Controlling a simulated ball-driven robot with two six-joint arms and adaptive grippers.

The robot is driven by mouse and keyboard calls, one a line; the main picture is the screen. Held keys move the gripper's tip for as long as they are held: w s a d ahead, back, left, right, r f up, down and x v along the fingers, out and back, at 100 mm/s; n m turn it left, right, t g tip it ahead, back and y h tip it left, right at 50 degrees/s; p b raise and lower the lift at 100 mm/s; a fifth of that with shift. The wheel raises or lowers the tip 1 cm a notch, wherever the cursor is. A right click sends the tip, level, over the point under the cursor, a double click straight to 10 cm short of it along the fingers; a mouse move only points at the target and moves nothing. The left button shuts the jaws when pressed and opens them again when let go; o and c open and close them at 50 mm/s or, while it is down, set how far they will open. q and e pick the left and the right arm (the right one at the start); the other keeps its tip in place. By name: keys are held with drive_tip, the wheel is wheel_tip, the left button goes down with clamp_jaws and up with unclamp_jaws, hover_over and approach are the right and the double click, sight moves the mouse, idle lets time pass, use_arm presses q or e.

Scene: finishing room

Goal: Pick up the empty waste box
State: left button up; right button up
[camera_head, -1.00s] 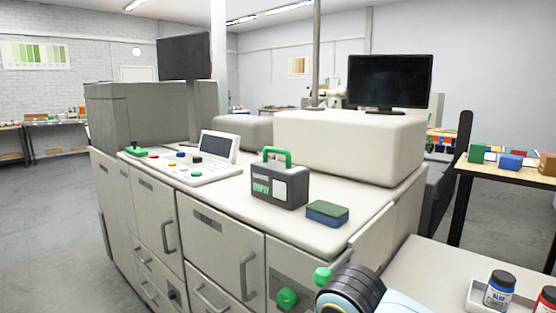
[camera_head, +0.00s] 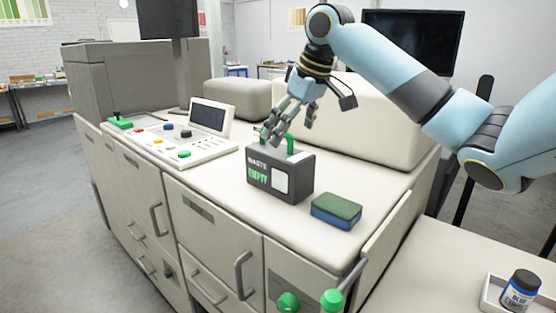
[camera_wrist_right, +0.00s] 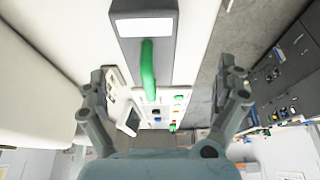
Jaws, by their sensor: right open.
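The waste box (camera_head: 280,177) is dark grey with a green handle and a green "EMPTY" marking on its front. It stands upright on the pale top of the machine. My right gripper (camera_head: 287,135) reaches down over the box from above, its fingers close to the handle and partly hiding it. In the right wrist view the fingers (camera_wrist_right: 165,100) are spread apart with the green handle (camera_wrist_right: 148,70) showing between them, and the box (camera_wrist_right: 147,42) lies beyond. The gripper holds nothing. My left gripper is not in view.
A blue and green sponge (camera_head: 336,211) lies right of the box. A control panel (camera_head: 180,143) with coloured buttons and a small screen (camera_head: 211,118) is to its left. A large pale housing (camera_head: 365,125) stands behind. A blue-labelled bottle (camera_head: 521,290) sits at lower right.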

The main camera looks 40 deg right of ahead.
sight(280, 150)
drive_tip(key=shift+w+d+f, duration=0.2)
drive_tip(key=shift+w+d, duration=0.85)
drive_tip(key=shift+w, duration=0.1)
drive_tip(key=f, duration=0.2)
drive_tip(key=a+f+p, duration=0.1)
drive_tip(key=shift+w+f, duration=0.1)
drive_tip(key=shift+w, duration=0.3)
drive_tip(key=p+x, duration=0.1)
drive_tip(key=x, duration=0.3)
drive_tip(key=shift+w+d+f+p, duration=0.15)
drive_tip(key=shift+w+f+p, duration=0.05)
drive_tip(key=shift+w+p, duration=0.15)
drive_tip(key=shift+w+f, duration=0.1)
drive_tip(key=shift+f, duration=0.2)
drive_tip(key=c, duration=0.6)
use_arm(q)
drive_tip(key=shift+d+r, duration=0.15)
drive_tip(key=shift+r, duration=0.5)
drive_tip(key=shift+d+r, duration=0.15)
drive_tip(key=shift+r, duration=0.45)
use_arm(e)
drive_tip(key=c, duration=0.7)
